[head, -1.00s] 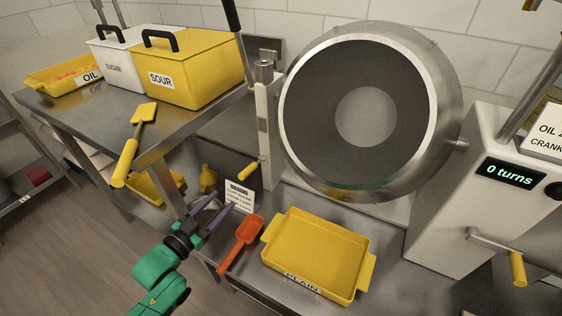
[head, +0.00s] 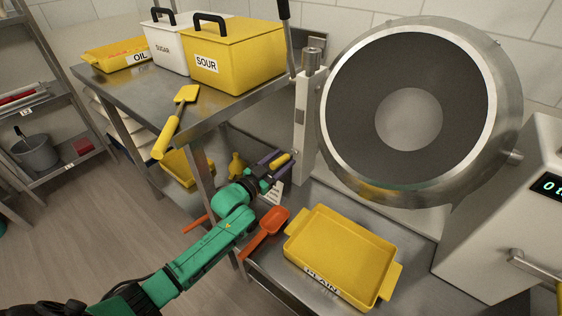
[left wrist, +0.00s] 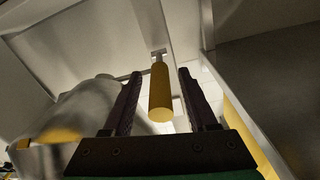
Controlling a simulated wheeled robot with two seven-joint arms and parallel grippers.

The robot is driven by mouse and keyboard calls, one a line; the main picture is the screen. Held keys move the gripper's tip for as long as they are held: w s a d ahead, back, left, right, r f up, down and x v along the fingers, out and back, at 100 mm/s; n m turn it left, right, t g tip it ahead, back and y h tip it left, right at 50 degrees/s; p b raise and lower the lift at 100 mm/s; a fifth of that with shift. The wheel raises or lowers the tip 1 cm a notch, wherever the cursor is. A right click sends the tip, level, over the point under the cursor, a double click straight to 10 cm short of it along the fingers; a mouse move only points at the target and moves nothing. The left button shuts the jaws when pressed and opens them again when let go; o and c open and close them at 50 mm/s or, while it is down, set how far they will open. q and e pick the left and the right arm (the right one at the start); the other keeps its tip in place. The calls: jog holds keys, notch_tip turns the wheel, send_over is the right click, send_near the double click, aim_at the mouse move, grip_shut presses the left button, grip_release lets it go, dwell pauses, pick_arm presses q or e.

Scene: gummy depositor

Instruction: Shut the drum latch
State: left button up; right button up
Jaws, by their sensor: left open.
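The drum (head: 410,118) is a big round metal vessel with a dark face and a pale centre disc. The latch has a yellow handle (head: 279,161) low on the white post (head: 303,125) left of the drum. In the left wrist view the handle (left wrist: 160,92) stands between the two dark fingers, with gaps at both sides. My left gripper (head: 282,164) is open around the handle, and I see no contact. My right gripper is not in view.
A yellow PLAIN tray (head: 342,255) and an orange scoop (head: 265,232) lie below the drum. The side table (head: 150,90) holds the yellow SOUR bin (head: 236,60), white SUGAR bin (head: 168,50), OIL tray (head: 115,58) and yellow spatula (head: 172,125). The crank machine stands right.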

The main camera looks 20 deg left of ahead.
pick_arm(q)
grip_shut()
dwell(1.4)
